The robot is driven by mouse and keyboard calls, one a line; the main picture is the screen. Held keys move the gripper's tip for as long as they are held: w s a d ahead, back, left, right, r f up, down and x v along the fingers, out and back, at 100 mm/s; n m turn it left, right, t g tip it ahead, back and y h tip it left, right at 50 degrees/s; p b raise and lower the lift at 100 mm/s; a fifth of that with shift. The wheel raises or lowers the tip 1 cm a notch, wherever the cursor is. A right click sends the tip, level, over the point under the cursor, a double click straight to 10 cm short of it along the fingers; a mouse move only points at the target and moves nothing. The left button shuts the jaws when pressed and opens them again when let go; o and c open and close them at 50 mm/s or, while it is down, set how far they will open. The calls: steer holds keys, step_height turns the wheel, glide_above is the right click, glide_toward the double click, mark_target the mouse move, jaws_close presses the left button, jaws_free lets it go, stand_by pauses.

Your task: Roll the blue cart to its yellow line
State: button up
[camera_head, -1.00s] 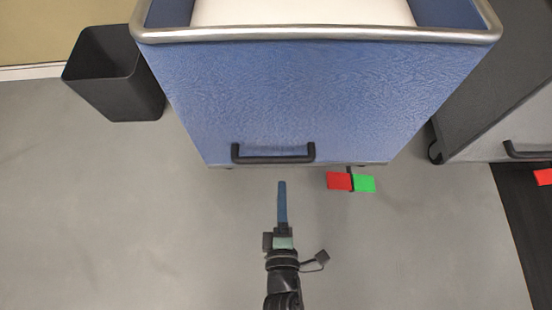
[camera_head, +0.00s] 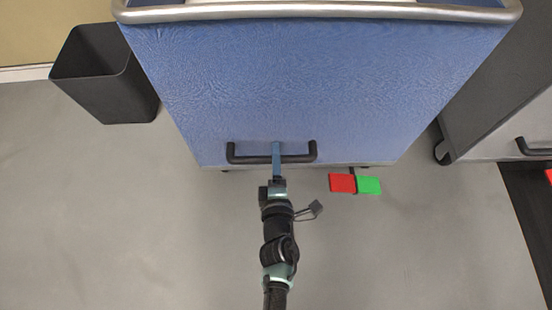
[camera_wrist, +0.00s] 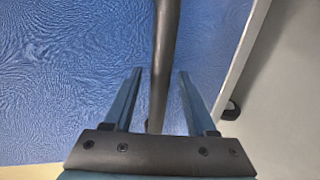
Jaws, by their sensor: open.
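The blue cart (camera_head: 320,90) fills the top middle of the head view, with a silver rim and a black bar handle (camera_head: 300,158) low on its front. My gripper (camera_head: 276,147) reaches the handle left of its right end. In the wrist view the blue panel (camera_wrist: 70,80) lies behind, and the handle bar (camera_wrist: 161,50) runs between the two fingers of my open gripper (camera_wrist: 160,73), with a gap on each side. A red pedal (camera_head: 342,183) and a green pedal (camera_head: 368,185) stick out under the cart's front edge. No yellow line is visible.
A black bin (camera_head: 105,80) stands left of the cart by the wall. A grey cart or cabinet (camera_head: 490,110) with its own black handle (camera_head: 535,150) stands close on the right, beside a dark floor strip (camera_head: 525,215). The grey floor (camera_head: 120,220) in front is clear.

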steer(key=shift+w, duration=0.15)
jaws_close()
stand_by(1.4)
